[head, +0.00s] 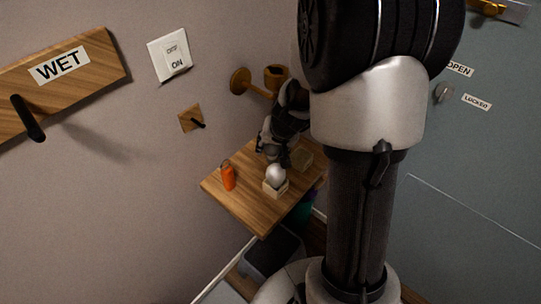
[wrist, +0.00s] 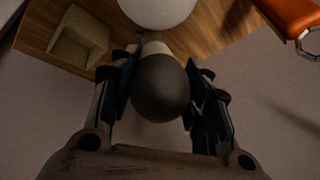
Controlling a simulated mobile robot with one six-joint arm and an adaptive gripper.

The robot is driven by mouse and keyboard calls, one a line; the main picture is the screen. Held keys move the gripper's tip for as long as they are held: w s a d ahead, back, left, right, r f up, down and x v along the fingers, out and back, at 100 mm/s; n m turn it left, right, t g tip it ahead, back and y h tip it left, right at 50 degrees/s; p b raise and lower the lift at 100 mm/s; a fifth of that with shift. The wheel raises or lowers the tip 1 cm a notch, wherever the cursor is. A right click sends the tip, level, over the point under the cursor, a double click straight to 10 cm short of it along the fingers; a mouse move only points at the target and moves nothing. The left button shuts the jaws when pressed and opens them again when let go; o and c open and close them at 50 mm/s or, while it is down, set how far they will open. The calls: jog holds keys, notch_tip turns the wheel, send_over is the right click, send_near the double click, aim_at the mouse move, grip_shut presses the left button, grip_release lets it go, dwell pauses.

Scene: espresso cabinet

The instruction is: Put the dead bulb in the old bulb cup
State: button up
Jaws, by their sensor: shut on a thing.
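The dead bulb (wrist: 160,88) is a dark round bulb with a pale neck, between the fingers of my gripper (wrist: 160,98) in the wrist view. My gripper is shut on it. In the head view my gripper (head: 268,148) hangs over the wooden shelf, and I cannot make out the dark bulb there. A small square wooden cup (wrist: 80,40) stands on the shelf and looks empty; it is also in the head view (head: 303,158), partly behind my arm. No label shows on it. A white bulb (head: 275,174) sits in another wooden cup (head: 275,189) near the gripper.
The wooden shelf (head: 240,203) carries an orange object (head: 229,178) at its left. A brass wall lamp fitting (head: 275,76) is on the wall behind. A small wooden plate with a black lever (head: 191,119) is on the wall. The shelf's front area is clear.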

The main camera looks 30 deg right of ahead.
aim_at(271, 154)
notch_tip(271, 154, down, 3)
jog(key=b, duration=0.2)
jog(key=shift+f+b, duration=0.2)
jog(key=shift+b, duration=0.1)
jog(key=shift+w+f, duration=0.1)
jog(key=shift+f, duration=0.15)
jog(key=shift+w+r, duration=0.1)
jog(key=o, duration=0.6)
jog(key=shift+f, duration=0.2)
jog(key=o, duration=0.5)
jog(key=shift+r, duration=0.15)
